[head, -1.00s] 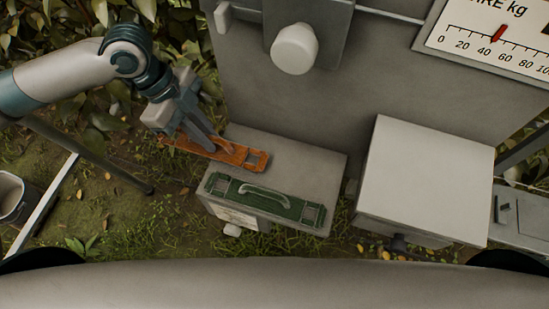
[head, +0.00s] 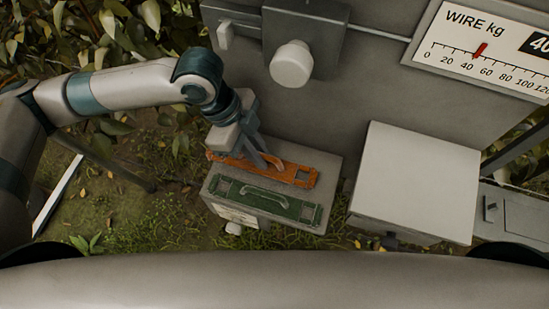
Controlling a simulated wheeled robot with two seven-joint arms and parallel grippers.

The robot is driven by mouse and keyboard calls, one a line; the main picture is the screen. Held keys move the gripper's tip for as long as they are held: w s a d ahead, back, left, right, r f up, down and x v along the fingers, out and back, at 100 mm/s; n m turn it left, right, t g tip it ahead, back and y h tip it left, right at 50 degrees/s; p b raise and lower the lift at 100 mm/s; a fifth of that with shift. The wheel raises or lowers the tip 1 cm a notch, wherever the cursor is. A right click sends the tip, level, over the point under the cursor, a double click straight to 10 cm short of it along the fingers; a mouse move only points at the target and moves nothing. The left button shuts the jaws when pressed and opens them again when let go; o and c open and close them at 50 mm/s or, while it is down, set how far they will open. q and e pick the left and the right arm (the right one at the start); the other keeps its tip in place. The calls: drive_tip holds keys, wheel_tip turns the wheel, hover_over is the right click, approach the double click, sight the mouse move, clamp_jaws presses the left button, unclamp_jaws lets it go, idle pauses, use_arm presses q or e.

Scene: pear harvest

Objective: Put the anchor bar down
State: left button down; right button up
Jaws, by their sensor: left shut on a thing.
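My left gripper (head: 262,162) is shut on the handle of an orange bar (head: 297,176) with square cut-outs near its ends. The orange bar is over the back part of the top of a low grey box (head: 322,160). I cannot tell whether it touches the box top. A green bar (head: 290,208) with a pale handle lies along the front of the same box top, just in front of the orange one and roughly parallel to it. Which of the two is the anchor bar does not show. My right gripper is not in view.
A grey box with a pale lid (head: 418,180) stands to the right, past a narrow gap. Behind is a grey panel with a round white knob (head: 291,64) and a "WIRE kg" gauge (head: 487,50), its red pointer between 40 and 60. Leaves and grass lie at left.

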sight(274, 158)
use_arm(q)
drive_tip(key=shift+s+d+r+p, duration=0.1)
drive_tip(key=shift+s+d+p, duration=0.2)
drive_tip(key=shift+d, duration=0.45)
drive_tip(key=shift+s+d+r+p, duration=0.1)
drive_tip(key=shift+s+d+p, duration=0.2)
drive_tip(key=shift+d, duration=0.45)
drive_tip(key=shift+d+f+p, duration=0.2)
drive_tip(key=shift+f+p, duration=0.1)
drive_tip(key=shift+a+f, duration=0.1)
drive_tip(key=shift+f, duration=0.5)
drive_tip(key=shift+w+f, duration=0.1)
drive_tip(key=c, duration=1.8)
unclamp_jaws()
